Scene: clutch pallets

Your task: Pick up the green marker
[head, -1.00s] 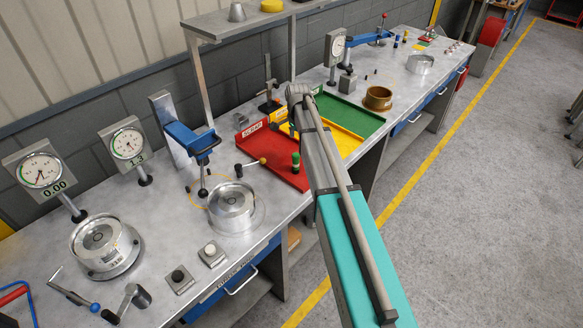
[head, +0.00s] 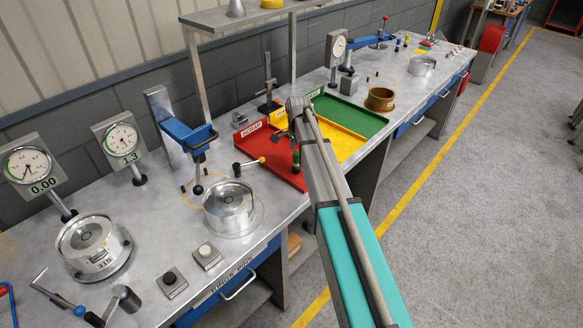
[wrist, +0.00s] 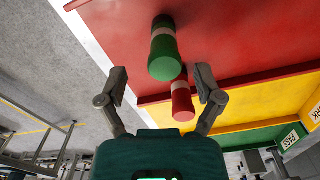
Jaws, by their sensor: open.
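The green marker (wrist: 163,52), a green cylinder with a pale band, is over the red tray in the wrist view, close ahead of my gripper (wrist: 159,85). The gripper's two fingers are spread apart with nothing held between them; the marker lies near the line between them, just beyond the tips. A red marker (wrist: 182,103) with a pale band shows nearer, between the fingers' lower parts. In the head view a small green upright piece (head: 296,158) stands at the red tray's edge, beside my arm. My gripper is mostly hidden behind my arm there.
The red scrap tray (head: 270,172) adjoins a yellow tray (head: 345,143) and a green tray (head: 350,117). A metal ring fixture (head: 231,208) and blue clamp (head: 187,136) stand to the left.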

